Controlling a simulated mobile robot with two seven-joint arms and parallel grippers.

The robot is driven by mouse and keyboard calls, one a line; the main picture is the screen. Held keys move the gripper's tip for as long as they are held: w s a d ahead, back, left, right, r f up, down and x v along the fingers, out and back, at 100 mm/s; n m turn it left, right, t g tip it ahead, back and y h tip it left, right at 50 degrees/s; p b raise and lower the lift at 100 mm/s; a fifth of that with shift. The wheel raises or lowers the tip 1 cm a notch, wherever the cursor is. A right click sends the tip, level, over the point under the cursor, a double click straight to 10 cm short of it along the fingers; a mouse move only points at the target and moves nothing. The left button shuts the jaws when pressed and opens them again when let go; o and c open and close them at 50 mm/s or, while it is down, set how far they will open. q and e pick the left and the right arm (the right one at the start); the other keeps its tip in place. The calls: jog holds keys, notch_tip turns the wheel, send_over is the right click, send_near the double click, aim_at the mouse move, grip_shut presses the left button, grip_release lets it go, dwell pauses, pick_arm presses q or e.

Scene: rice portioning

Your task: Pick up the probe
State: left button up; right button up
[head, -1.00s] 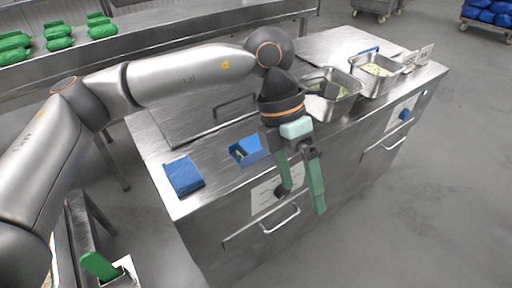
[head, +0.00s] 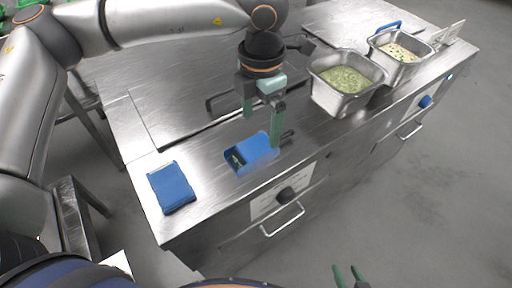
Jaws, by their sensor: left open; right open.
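I cannot make out a probe for certain. An open blue box (head: 262,153) stands near the front edge of the steel counter, with small pale and dark contents that are too small to tell. A short dark piece (head: 288,134) shows beside the box, partly behind a finger; I cannot tell what it is. My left gripper (head: 262,127), with green fingers, is open and points down over the box's far side. Its nearer fingertip overlaps the box in the picture; contact cannot be told. My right gripper (head: 348,274) is open and empty at the bottom edge, away from the counter.
A blue flat case (head: 171,187) lies left of the box. Two steel pans, one with green food (head: 341,108) and one with pale food (head: 384,57), stand to the right. A dark handle (head: 222,103) rises from the steel lid behind. The counter's front edge is close.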

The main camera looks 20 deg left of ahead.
aim_at(256, 146)
pick_arm(q)
jog(key=shift+s+a+f+p, duration=0.1)
jog(key=shift+a+f+p, duration=0.1)
jog(key=shift+f, duration=1.5)
jog(key=shift+s+a+f+p, duration=0.1)
jog(key=shift+a+f, duration=0.1)
jog(key=shift+f, duration=1.45)
jog(key=c, duration=1.4)
